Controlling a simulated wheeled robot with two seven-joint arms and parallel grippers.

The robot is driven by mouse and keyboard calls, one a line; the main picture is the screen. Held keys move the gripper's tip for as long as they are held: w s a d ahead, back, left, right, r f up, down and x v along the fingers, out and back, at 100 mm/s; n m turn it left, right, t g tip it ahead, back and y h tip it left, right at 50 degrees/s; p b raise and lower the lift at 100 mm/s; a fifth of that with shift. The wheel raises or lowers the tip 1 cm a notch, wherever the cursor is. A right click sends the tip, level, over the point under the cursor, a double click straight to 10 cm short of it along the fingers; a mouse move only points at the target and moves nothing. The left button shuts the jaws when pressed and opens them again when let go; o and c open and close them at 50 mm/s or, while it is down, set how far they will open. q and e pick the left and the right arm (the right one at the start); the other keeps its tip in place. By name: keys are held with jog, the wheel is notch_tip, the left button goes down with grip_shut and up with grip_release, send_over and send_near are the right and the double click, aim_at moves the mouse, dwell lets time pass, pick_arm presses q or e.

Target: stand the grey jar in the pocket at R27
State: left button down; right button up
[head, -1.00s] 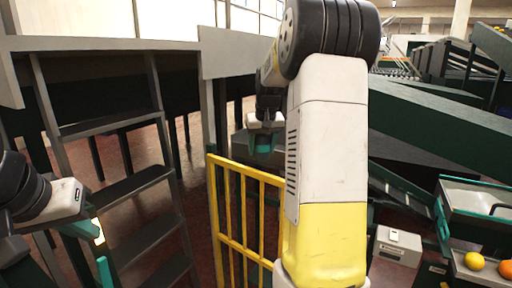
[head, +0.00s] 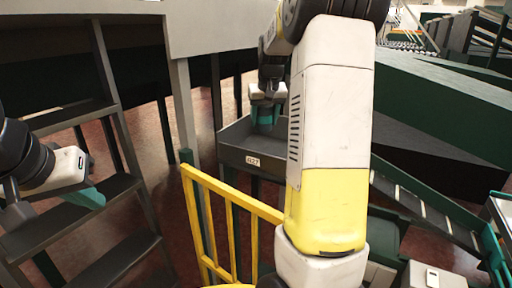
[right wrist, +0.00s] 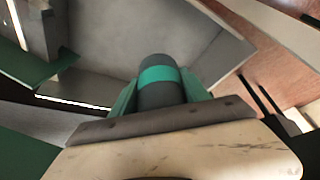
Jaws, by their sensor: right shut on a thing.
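The grey jar (right wrist: 158,92) with a teal band is between the teal fingers of my right gripper (right wrist: 160,100) in the right wrist view. In the head view my right gripper (head: 265,112) is shut on it, beyond the forearm, and the jar is largely hidden there. A grey open pocket (head: 232,152) with a small label (head: 252,161), which seems to read R27, lies behind and below the gripper. The jar shows over the pocket's grey floor in the wrist view; its height above it is unclear. My left gripper (head: 86,190) is at the left edge; its opening is unclear.
A yellow railing (head: 235,200) stands in front of the pocket. Dark steps (head: 80,200) are at the left. A green conveyor side (head: 440,95) fills the right. A grey box (head: 432,275) is low at the right.

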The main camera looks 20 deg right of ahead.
jog(key=shift+w+f, duration=0.1)
jog(key=shift+f, duration=0.25)
notch_tip(320, 180, down, 9)
jog(key=shift+d+f, duration=0.1)
jog(key=shift+f, duration=0.1)
jog(key=o, duration=1.6)
jog(key=shift+f, duration=0.1)
jog(key=shift+c, duration=0.2)
